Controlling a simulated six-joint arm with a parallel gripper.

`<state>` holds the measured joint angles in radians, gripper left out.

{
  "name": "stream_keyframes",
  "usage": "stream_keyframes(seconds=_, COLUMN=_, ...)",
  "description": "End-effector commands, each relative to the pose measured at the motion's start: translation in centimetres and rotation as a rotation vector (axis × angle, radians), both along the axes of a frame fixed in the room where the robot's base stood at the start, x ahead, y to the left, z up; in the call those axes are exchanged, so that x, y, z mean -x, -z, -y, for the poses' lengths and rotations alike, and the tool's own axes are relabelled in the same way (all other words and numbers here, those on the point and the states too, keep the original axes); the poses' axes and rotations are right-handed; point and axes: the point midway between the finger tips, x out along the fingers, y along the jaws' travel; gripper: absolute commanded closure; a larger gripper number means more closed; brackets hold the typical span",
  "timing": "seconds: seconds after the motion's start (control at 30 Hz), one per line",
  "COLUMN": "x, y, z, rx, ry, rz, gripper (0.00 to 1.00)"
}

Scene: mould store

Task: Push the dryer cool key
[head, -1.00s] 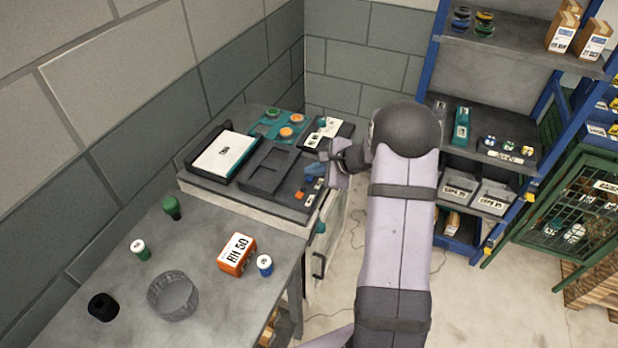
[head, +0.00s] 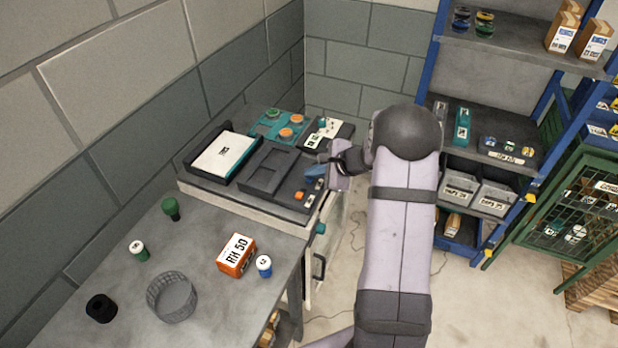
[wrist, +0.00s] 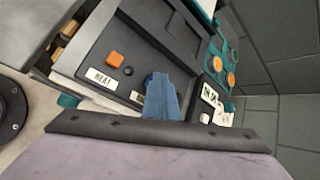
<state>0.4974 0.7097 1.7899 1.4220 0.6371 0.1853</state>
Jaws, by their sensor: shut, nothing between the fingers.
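The dryer (head: 243,205) is a grey-topped unit at the end of the bench. On its dark control panel, the orange key (head: 299,195) shows; in the wrist view the orange key (wrist: 114,60) sits above a label (wrist: 102,78) reading HEAT. My gripper (head: 312,173) is over the panel, behind the orange key in the head view. In the wrist view, my gripper's blue fingers (wrist: 160,100) are together and empty, pointing at the panel beside a partly covered white label (wrist: 137,97). No cool key shows clearly; the fingers hide that spot. I cannot tell whether they touch it.
Other trays with orange and green round pieces (head: 285,133) lie at the dryer's back. A white-topped tray (head: 226,155) is at its left. The bench (head: 205,245) holds an orange RH 50 box (head: 237,254) and a mesh basket (head: 172,298). A blue-framed shelf (head: 485,100) stands right.

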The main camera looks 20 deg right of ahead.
Motion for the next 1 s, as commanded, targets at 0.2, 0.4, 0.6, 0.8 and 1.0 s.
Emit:
stream_keyframes(seconds=0.2, x=0.0, y=-1.0, z=0.0, rx=0.0, ry=0.0, rz=0.0, gripper=1.0)
stream_keyframes(seconds=0.4, x=0.0, y=-1.7, z=0.0, rx=0.0, ry=0.0, rz=0.0, gripper=1.0)
stream_keyframes(seconds=0.6, x=0.0, y=-1.7, z=0.0, rx=0.0, ry=0.0, rz=0.0, gripper=1.0)
stream_keyframes(seconds=0.8, x=0.0, y=-1.9, z=0.0, rx=0.0, ry=0.0, rz=0.0, gripper=1.0)
stream_keyframes(seconds=1.0, x=0.0, y=-3.0, z=0.0, rx=0.0, ry=0.001, rz=0.001, gripper=1.0)
